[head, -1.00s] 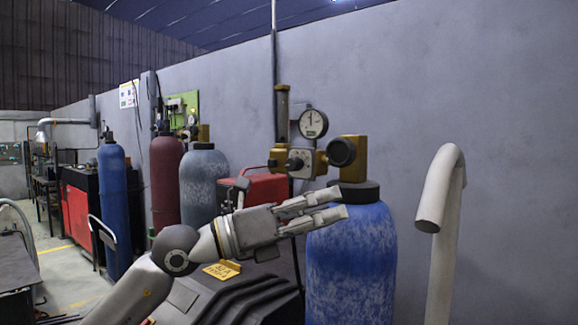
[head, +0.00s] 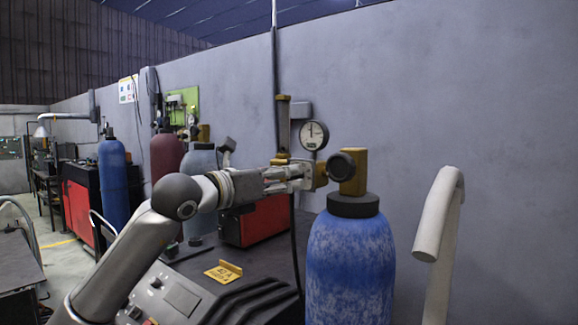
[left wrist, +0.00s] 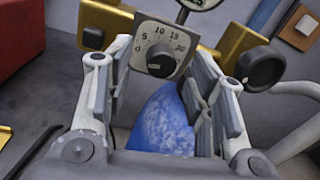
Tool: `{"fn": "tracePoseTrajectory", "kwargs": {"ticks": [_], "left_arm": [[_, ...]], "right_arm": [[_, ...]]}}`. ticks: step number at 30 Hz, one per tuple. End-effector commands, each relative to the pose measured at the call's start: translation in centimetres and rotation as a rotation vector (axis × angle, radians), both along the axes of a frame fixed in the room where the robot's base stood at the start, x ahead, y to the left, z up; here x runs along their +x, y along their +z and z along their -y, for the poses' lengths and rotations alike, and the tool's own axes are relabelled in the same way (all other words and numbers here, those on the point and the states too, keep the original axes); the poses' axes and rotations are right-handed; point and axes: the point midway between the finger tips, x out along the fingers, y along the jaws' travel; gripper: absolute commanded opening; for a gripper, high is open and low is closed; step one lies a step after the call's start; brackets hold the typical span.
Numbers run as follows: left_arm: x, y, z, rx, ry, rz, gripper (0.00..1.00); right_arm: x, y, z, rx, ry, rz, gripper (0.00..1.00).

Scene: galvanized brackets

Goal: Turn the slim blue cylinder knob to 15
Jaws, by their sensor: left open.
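The blue cylinder (head: 350,262) stands at the right of the middle in the head view, with a brass regulator (head: 353,172) on top. In the head view the gripper hides the knob.
A pressure gauge (head: 313,135) stands above the gripper. A round black handwheel (left wrist: 260,70) is right of the knob. A pale bent tube (head: 438,215) rises at the right. A red box (head: 258,222) and a dark machine (head: 225,292) lie below my arm.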

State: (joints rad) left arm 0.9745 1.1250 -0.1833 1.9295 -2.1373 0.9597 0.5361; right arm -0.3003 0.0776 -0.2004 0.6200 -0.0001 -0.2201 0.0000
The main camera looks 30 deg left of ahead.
Motion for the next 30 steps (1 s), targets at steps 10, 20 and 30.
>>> {"fn": "tracePoseTrajectory", "kwargs": {"ticks": [10, 20, 30], "left_arm": [[2.5, 0.0, 0.4, 0.0, -0.001, 0.0, 0.49], [2.5, 0.0, 0.4, 0.0, -0.001, 0.001, 0.34], [2.5, 0.0, 0.4, 0.001, -0.001, 0.0, 0.02]], "right_arm": [[0.0, 1.3, 0.0, 0.0, 0.001, 0.0, 0.71], [0.0, 1.3, 0.0, 0.0, 0.0, 0.0, 0.71], [0.1, 1.3, 0.2, -0.003, 0.001, 0.001, 0.71]]}}
